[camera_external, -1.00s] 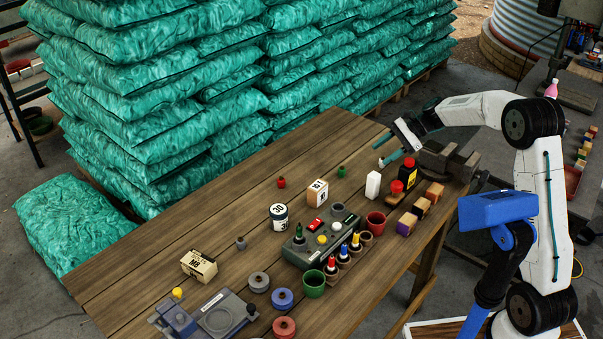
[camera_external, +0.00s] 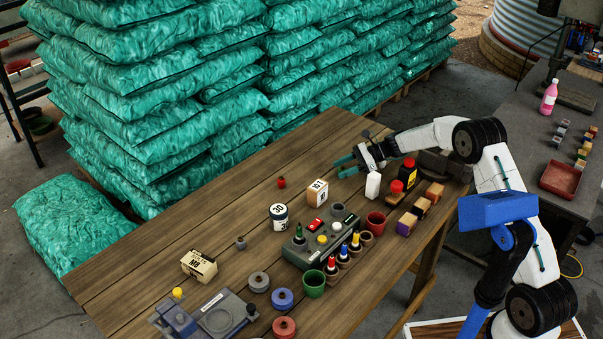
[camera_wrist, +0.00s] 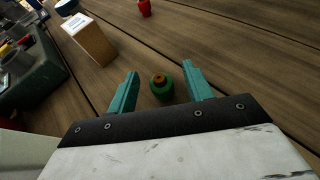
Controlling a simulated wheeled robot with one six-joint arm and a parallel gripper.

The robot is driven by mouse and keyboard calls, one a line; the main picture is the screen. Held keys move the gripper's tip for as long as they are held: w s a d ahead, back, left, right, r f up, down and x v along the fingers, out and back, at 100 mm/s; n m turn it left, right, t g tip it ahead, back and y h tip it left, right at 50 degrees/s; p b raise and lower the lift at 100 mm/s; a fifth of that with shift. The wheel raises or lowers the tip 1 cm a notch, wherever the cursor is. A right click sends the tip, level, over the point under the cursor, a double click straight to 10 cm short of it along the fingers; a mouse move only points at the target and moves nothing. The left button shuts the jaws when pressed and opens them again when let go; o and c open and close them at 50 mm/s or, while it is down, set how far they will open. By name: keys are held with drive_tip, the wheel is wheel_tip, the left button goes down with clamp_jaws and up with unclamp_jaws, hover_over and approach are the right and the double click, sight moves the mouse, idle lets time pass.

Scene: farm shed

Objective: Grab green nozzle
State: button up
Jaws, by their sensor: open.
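The green nozzle (camera_wrist: 161,89), with an orange-brown top, stands on the wooden table in the wrist view. My gripper (camera_wrist: 160,70) is open, with one teal finger on each side of the nozzle and a visible gap to both. In the external view my gripper (camera_external: 346,167) is low over the far side of the table. It hides the nozzle there. Whether the fingertips touch the table cannot be told.
A red nozzle (camera_external: 281,182) stands to the left. A labelled box (camera_external: 317,193) stands near my gripper. A grey device (camera_external: 322,240) is nearer. Wood between the red nozzle and table's far edge is clear.

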drive_tip(key=shift+x, duration=1.2)
drive_tip(key=c, duration=1.1)
drive_tip(key=shift+o, duration=0.2)
drive_tip(key=shift+r, duration=0.1)
